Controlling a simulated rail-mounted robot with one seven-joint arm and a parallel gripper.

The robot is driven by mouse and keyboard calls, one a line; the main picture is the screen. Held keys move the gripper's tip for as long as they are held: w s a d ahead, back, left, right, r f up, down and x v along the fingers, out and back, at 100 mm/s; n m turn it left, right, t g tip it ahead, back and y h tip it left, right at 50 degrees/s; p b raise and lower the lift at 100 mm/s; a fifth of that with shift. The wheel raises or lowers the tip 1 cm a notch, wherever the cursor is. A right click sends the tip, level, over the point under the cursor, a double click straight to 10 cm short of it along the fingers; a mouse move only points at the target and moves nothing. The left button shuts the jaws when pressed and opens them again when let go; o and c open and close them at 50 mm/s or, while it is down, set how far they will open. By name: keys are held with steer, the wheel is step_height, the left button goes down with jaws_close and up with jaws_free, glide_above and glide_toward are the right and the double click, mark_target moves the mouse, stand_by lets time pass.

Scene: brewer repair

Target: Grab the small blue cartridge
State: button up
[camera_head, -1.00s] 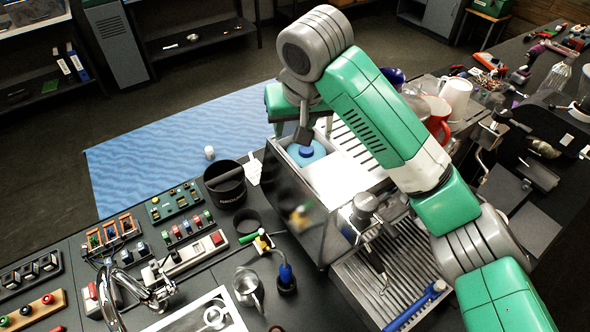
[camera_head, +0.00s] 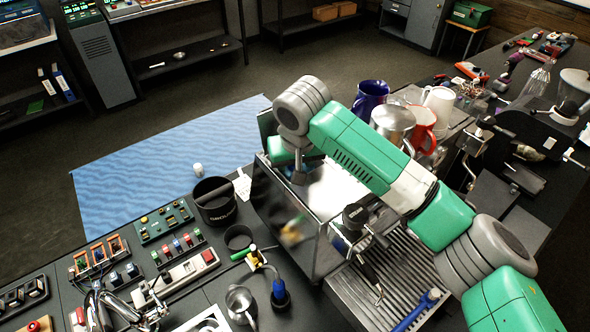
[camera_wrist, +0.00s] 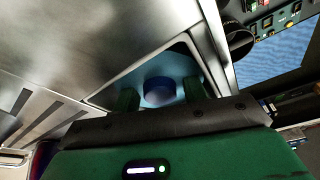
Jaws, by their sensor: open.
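The blue cartridge (camera_wrist: 162,91), with a round dark blue cap on a paler blue body, sits in a recess in the top of the metal brewer (camera_head: 330,190). In the wrist view, the two green fingers of my gripper (camera_wrist: 158,95) are apart, one on each side of the cap. I cannot tell whether they touch it. In the head view my gripper (camera_head: 301,176) is low over the brewer's top opening, and the cartridge is hidden there.
A black knock-out bin (camera_head: 214,205) stands left of the brewer. Several cups, including a red mug (camera_head: 422,128) and a dark blue pitcher (camera_head: 371,96), stand behind my arm. Switch panels (camera_head: 165,220) lie at the left of the counter.

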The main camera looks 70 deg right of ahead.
steer(key=c, duration=0.7)
steer(key=shift+c, duration=0.2)
step_height(320, 180, up, 18)
